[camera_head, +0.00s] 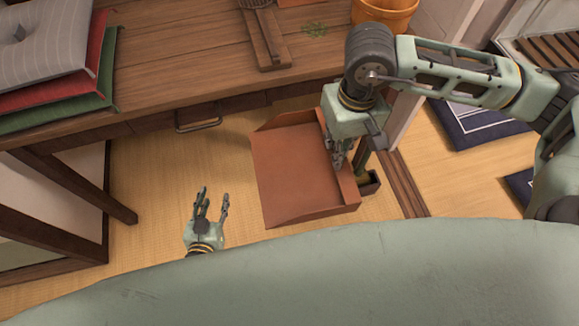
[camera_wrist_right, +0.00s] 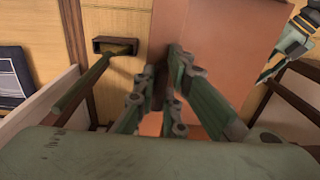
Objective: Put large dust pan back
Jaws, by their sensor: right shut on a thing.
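The large dust pan (camera_head: 295,170) is a flat reddish-brown pan with raised edges, below the front of the wooden table. My right gripper (camera_head: 338,158) is shut on the pan's right-hand raised edge. In the right wrist view the dust pan (camera_wrist_right: 215,50) fills the upper middle, and the fingers of my right gripper (camera_wrist_right: 170,85) close over its edge. My left gripper (camera_head: 211,203) is open and empty, left of the pan and apart from it. Whether the pan touches the floor I cannot tell.
A wooden table (camera_head: 190,70) holds stacked cushions (camera_head: 60,60), a wooden tool (camera_head: 265,40) and an orange pot (camera_head: 385,15). Dark blue cushions (camera_head: 475,125) lie further right. Tatami (camera_head: 150,170) is clear on the left.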

